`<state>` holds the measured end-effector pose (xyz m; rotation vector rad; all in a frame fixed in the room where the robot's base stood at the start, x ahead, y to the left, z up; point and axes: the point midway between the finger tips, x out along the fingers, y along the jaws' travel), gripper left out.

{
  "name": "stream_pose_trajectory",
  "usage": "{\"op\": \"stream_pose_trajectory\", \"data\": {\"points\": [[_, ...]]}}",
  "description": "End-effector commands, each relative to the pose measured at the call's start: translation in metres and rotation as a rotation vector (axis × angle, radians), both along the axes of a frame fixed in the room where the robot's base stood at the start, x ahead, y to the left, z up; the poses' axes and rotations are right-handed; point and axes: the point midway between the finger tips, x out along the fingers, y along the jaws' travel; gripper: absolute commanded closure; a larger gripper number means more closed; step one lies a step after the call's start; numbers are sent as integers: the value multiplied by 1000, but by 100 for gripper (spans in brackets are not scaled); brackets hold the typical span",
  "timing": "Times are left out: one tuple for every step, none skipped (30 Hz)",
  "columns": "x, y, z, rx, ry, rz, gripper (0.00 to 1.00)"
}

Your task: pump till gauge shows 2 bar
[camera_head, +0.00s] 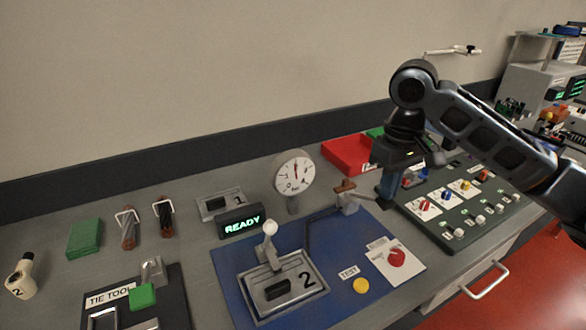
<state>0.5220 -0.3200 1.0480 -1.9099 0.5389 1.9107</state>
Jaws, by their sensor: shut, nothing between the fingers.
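A round white gauge (293,172) stands on a short post at the back of the bench. Its red needle points roughly straight up; the dial figures are too small to read surely. A small grey fixture with a brown crossbar handle (345,186) stands right of the gauge, at the back edge of the blue mat; it looks like a pump. My gripper (386,190) points down just right of this handle, apart from it in the picture. Its fingers are shut and empty, partly dark against the panel behind.
The blue mat (235,290) holds a grey unit marked 2 with a white-knobbed lever (270,229), a yellow button (361,286) and a red knob (397,257). A READY display (241,222) stands behind. A dark control panel (440,232) and red bin (345,155) lie near my gripper.

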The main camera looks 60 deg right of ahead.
Motion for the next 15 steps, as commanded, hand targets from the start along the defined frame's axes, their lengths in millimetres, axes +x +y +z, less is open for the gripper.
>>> {"op": "stream_pose_trajectory", "data": {"points": [[1, 0, 9, 0, 0, 0, 100], [1, -1, 11, 0, 0, 0, 100], [1, -1, 14, 0, 0, 0, 100], [1, -1, 17, 0, 0, 0, 100], [1, -1, 19, 0, 0, 0, 100], [2, -1, 22, 0, 0, 0, 100], [2, -2, 22, -2, 0, 1, 100], [2, -2, 24, -3, 1, 1, 100], [3, -2, 27, -2, 0, 1, 100], [3, -2, 29, -2, 0, 1, 100], [3, -2, 31, -2, 0, 1, 100], [3, -3, 35, -3, 1, 1, 100], [4, -3, 37, -3, 1, 1, 100], [4, -3, 39, -2, 0, 1, 100], [4, -3, 40, -1, 0, 1, 100]]}}
